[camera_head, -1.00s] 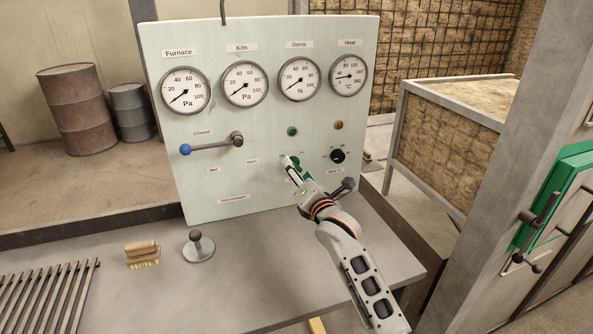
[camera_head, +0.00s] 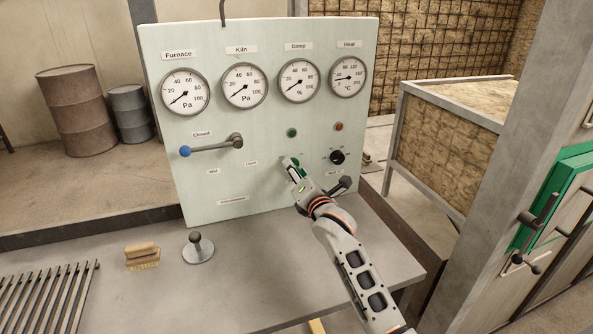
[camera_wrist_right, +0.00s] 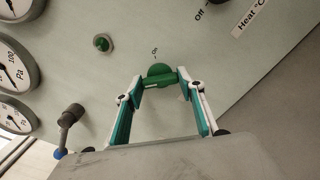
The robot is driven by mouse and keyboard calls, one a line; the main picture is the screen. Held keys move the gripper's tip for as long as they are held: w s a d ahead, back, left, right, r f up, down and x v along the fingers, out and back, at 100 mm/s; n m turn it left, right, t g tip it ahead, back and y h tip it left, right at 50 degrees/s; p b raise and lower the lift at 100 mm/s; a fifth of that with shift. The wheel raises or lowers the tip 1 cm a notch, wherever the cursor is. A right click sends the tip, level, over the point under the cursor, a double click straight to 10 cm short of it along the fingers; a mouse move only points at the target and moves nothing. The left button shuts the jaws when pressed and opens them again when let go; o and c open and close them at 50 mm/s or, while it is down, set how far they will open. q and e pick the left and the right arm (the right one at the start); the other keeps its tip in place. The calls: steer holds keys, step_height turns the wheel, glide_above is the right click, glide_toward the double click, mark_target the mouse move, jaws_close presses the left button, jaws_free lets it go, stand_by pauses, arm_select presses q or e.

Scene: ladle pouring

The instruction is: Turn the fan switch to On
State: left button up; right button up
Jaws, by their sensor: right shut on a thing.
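The fan switch is a green knob (camera_wrist_right: 158,72) on the pale control panel (camera_head: 210,110); it shows between the fingertips in the right wrist view. My right gripper (camera_wrist_right: 160,82) is shut on this knob, one finger on each side. In the head view the right gripper (camera_head: 292,165) reaches the lower right of the panel and largely hides the knob. My left gripper is not in view.
A green lamp (camera_head: 291,132) sits above. A blue-ended lever (camera_head: 210,146) is at left. A brush (camera_head: 143,256) and a round-based knob (camera_head: 198,247) stand on the table.

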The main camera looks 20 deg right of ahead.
arm_select(q)
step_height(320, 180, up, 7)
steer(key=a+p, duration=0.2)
steer(key=p, duration=0.6)
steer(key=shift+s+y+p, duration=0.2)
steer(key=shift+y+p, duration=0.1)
steer(key=shift+p, duration=0.05)
arm_select(e)
steer(key=shift+m, duration=8.7)
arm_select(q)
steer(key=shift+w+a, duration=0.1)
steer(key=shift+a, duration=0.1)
arm_select(e)
steer(key=o, duration=1.1)
steer(key=shift+o, duration=0.2)
